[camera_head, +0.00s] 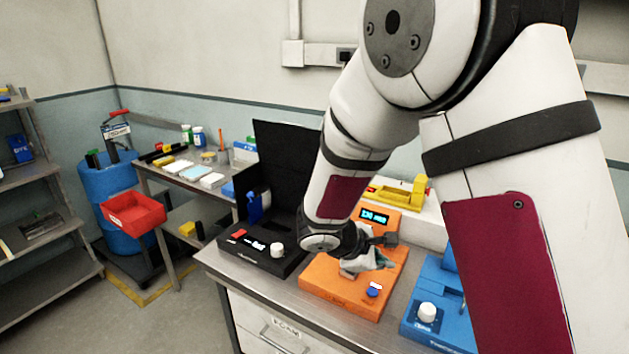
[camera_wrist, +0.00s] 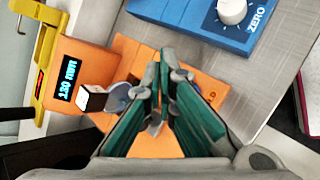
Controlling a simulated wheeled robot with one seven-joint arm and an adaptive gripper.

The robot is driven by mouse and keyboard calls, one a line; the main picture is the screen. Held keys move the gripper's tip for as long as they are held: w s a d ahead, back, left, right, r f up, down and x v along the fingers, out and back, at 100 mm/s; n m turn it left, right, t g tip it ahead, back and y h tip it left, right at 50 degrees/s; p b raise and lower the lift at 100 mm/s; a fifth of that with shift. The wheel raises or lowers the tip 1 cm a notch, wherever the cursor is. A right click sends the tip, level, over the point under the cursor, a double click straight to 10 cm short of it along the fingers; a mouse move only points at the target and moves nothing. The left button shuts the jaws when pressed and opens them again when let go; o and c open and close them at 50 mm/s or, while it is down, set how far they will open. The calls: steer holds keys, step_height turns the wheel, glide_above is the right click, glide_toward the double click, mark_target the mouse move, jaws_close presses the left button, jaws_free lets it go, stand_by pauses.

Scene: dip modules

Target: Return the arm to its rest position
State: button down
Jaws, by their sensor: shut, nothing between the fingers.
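My arm reaches down from the upper right in the head view. My gripper (camera_head: 362,262) hangs over the orange module (camera_head: 338,283), close above its top. In the wrist view my gripper's green-padded fingers (camera_wrist: 162,72) come together at their tips, with nothing between them. The orange module (camera_wrist: 128,52) lies beneath them, with a lit display reading about 130 mm (camera_wrist: 66,80). Whether the fingertips touch the module cannot be told.
A black module with a raised panel (camera_head: 268,248) stands left of the orange one, a blue module (camera_head: 428,312) right. A yellow device (camera_head: 405,192) is behind. A side table (camera_head: 183,178), red bin (camera_head: 133,212), blue drum (camera_head: 100,180) and shelf (camera_head: 35,230) stand further left.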

steer(key=s+d+r+m+g+y, duration=0.1)
steer(key=s+d+r+m+y, duration=0.1)
steer(key=s+r+m, duration=0.55)
steer(key=s+d+r+m+y, duration=0.2)
steer(key=s+r+m, duration=0.2)
steer(key=s+r, duration=0.6)
steer(key=s+a+r+m+t+y, duration=0.1)
steer(key=s+a+r+m+y, duration=0.1)
steer(key=s, duration=0.6)
steer(key=shift+s+a+m+t+y, duration=0.4)
steer(key=shift+a+m+y, duration=0.15)
steer(key=shift+a+y, duration=0.5)
steer(key=shift+w+a, duration=0.1)
steer(key=shift+a, duration=0.05)
